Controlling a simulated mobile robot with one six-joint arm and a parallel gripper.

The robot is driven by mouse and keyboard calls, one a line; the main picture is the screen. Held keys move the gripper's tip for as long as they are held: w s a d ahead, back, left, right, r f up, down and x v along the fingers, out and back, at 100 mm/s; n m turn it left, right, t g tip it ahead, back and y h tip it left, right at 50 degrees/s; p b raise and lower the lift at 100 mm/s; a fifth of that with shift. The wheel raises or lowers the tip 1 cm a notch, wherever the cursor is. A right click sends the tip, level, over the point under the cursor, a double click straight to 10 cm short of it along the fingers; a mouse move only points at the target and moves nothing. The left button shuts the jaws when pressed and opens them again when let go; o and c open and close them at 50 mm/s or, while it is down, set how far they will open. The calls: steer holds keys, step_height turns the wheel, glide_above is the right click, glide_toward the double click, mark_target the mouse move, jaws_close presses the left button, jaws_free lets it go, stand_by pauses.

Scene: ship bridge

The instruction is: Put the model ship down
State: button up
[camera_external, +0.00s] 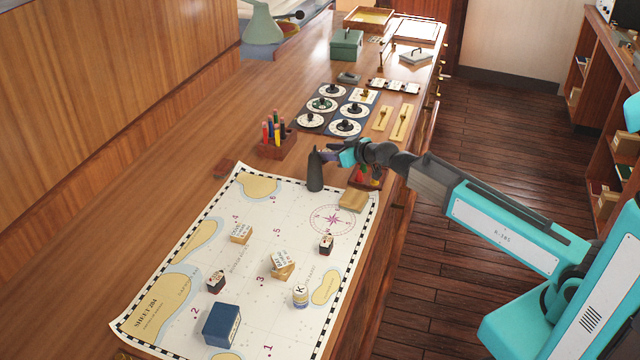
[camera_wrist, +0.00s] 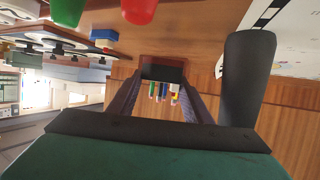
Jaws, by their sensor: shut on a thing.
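My gripper (camera_external: 338,156) is over the far right part of the sea chart, beside a dark upright cylinder (camera_external: 315,172). In the wrist view my gripper (camera_wrist: 163,78) reaches forward with its two fingers, and a small black piece (camera_wrist: 163,73) shows between the tips. The fingers are shut on this piece, which I take for the model ship; its shape is mostly hidden. The cylinder also stands close on the right in the wrist view (camera_wrist: 247,80). I cannot tell whether the held piece touches anything.
The chart (camera_external: 200,305) holds several small blocks and a blue box (camera_external: 221,325). A tan block (camera_external: 353,201) lies below my gripper. Red and green pieces (camera_external: 368,177) are close beside it. A pen holder (camera_external: 277,147) and dial plates (camera_external: 309,122) stand farther back.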

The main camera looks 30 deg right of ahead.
steer(key=shift+f+p, duration=0.6)
steer(key=shift+f, duration=1.1)
steer(key=shift+f, duration=0.15)
steer(key=o, duration=1)
steer(key=shift+o, duration=0.2)
steer(key=shift+r, duration=0.2)
steer(key=shift+b+v, duration=1.1)
steer(key=shift+v, duration=3.5)
steer(key=shift+s+d+b, duration=0.3)
steer(key=shift+s+b, duration=0.25)
steer(key=shift+b, duration=0.5)
steer(key=shift+b+v, duration=0.75)
steer(key=shift+r, duration=0.25)
